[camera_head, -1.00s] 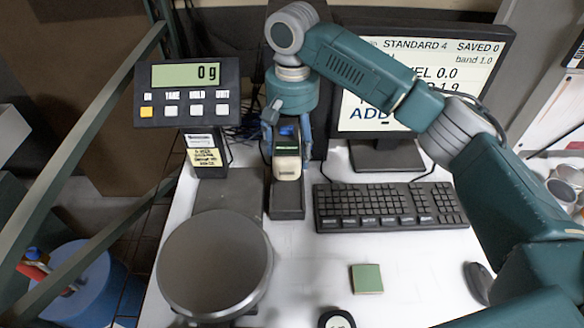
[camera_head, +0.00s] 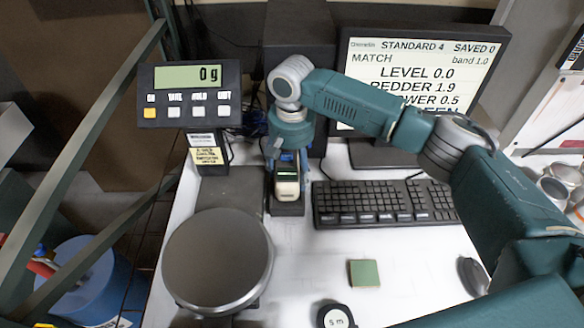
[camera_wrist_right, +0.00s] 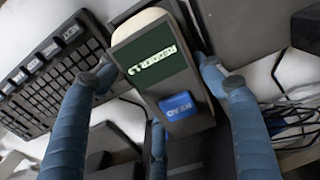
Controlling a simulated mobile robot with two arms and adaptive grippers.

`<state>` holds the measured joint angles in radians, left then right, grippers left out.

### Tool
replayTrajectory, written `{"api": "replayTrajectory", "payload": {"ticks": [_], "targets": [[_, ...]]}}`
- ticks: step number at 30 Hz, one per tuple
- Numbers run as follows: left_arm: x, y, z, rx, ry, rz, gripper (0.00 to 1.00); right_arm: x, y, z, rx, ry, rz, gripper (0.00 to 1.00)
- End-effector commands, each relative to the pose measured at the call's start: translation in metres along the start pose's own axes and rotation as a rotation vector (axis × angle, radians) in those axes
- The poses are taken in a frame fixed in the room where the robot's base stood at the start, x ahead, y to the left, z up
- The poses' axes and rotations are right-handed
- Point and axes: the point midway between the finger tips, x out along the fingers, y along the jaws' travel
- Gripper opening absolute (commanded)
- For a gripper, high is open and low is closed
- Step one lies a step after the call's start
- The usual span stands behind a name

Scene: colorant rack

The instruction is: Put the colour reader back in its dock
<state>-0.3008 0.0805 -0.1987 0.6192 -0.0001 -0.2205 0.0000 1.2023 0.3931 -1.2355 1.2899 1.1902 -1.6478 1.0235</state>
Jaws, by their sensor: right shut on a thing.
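The colour reader (camera_head: 287,184) is a dark handheld block with a cream end, a green screen and a blue button. In the right wrist view the reader (camera_wrist_right: 158,58) shows its screen and the blue READ button. My right gripper (camera_head: 287,165) is shut on it, with blue fingers on both sides. The dock (camera_head: 289,209) is a dark block between the scale and the keyboard. The reader is over it, and its front part shows below the reader. I cannot tell whether they touch. My left gripper is not in view.
A scale with a round pan (camera_head: 217,260) and a display (camera_head: 190,95) reading 0 g stands left of the dock. A keyboard (camera_head: 385,204) is close on the right, with a monitor (camera_head: 420,75) behind. A green square (camera_head: 364,273), tape measure (camera_head: 336,317) and mouse (camera_head: 473,276) lie in front.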

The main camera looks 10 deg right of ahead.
Motion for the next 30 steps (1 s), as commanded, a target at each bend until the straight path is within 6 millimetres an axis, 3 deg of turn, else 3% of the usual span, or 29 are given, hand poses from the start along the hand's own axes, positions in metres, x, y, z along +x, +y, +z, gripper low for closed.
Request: {"api": "replayTrajectory", "payload": {"ticks": [2, 3, 6, 19, 30], "targets": [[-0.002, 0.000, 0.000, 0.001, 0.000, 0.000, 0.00, 0.000, -0.001, 0.000, 0.000, 0.001, -0.002, 0.17], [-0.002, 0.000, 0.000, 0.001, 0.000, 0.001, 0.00, 0.002, 0.000, 0.000, 0.000, -0.001, 0.000, 0.69], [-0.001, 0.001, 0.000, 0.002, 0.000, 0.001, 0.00, 0.002, 0.000, 0.000, 0.000, -0.001, 0.000, 0.86], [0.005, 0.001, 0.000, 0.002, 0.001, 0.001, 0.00, -0.008, -0.001, -0.001, 0.000, 0.002, -0.001, 0.86], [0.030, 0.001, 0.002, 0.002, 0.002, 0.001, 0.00, -0.083, -0.001, -0.001, 0.001, 0.003, -0.003, 0.86]]}}
